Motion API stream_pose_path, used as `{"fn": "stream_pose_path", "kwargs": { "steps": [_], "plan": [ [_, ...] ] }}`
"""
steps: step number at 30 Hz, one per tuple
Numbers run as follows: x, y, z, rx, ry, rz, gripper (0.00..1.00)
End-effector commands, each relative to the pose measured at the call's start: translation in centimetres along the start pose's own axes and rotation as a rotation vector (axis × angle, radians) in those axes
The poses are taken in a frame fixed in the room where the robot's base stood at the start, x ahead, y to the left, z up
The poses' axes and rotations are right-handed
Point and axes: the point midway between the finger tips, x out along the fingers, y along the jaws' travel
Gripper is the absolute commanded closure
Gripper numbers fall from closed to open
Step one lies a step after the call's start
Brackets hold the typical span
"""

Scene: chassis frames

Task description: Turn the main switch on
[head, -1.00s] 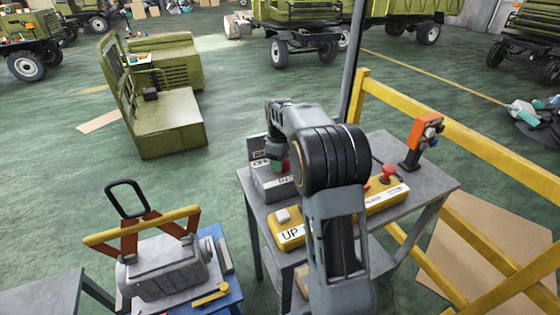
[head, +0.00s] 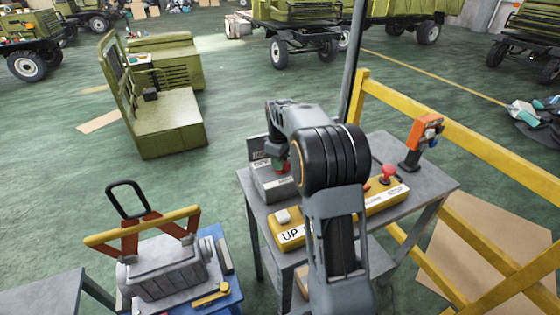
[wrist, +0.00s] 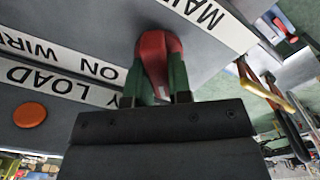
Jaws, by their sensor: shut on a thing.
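The main switch is a red handle (wrist: 157,45) on a grey panel with a white label that reads "MAI", seen upside down in the wrist view. My gripper (wrist: 160,78) has green fingers on either side of the red handle and is shut on it. In the head view my gripper (head: 281,165) reaches down to the grey switch box (head: 270,186) on the metal table. My arm hides part of the box, and the switch position cannot be read clearly.
A yellow control box (head: 385,197) with a red button and an "UP" label lies in front on the table (head: 440,185). An orange device (head: 425,132) stands at the right. A yellow railing (head: 470,140) runs behind. An orange round part (wrist: 30,116) shows on the panel.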

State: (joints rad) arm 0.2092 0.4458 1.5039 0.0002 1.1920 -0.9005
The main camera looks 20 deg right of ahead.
Motion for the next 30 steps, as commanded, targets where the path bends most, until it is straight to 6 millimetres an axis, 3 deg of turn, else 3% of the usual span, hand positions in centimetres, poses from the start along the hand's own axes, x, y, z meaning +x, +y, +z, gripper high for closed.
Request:
{"fn": "stream_pose_path", "kwargs": {
  "steps": [30],
  "plan": [
    [-0.15, 0.50, 0.22, 0.935, 0.001, 0.001, 1.00]
  ]
}}
